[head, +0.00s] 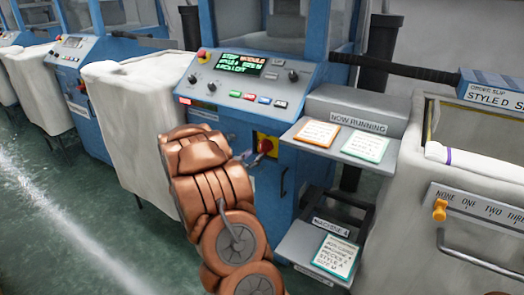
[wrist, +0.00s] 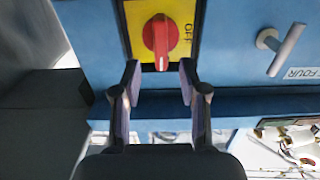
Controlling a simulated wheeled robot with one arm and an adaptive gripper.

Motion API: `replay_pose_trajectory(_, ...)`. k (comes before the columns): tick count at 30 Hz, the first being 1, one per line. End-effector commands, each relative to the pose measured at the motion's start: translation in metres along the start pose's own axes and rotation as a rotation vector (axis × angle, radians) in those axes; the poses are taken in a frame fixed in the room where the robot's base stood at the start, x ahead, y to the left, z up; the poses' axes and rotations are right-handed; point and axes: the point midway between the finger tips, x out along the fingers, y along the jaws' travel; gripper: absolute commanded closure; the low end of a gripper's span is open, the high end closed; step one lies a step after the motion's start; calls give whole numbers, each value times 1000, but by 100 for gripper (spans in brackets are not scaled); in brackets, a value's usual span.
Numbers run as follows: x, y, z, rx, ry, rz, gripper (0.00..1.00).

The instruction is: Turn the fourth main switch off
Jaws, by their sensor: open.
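The fourth main switch is a red rotary knob (wrist: 159,38) on a yellow plate (wrist: 134,12) set in a blue machine panel. In the wrist view its grip bar stands upright in the picture, and the word OFF is to its right. My gripper (wrist: 160,75) is open and empty. Its two fingertips are just below the knob in the wrist view, one to each side, and do not appear to touch it. In the head view the yellow plate (head: 268,140) is beyond my copper arm, on the machine's front, and the gripper partly covers the red knob (head: 266,146).
A grey T-shaped handle (wrist: 280,45) and a FOUR label (wrist: 303,73) are right of the switch. In the head view, the control console (head: 240,78) is above, card shelves (head: 345,145) stick out at right, and a white bin (head: 140,120) stands at left.

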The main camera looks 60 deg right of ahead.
Motion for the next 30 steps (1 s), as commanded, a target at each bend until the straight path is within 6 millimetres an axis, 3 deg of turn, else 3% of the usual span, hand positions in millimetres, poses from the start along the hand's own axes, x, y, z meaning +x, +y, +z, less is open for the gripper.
replay_pose_trajectory(9,42,0,-1,1,2,0,57)
replay_pose_trajectory(15,58,0,0,1,-3,-1,57)
replay_pose_trajectory(27,64,-1,0,1,-2,-3,57)
replay_pose_trajectory(30,64,-1,0,1,-3,-3,66)
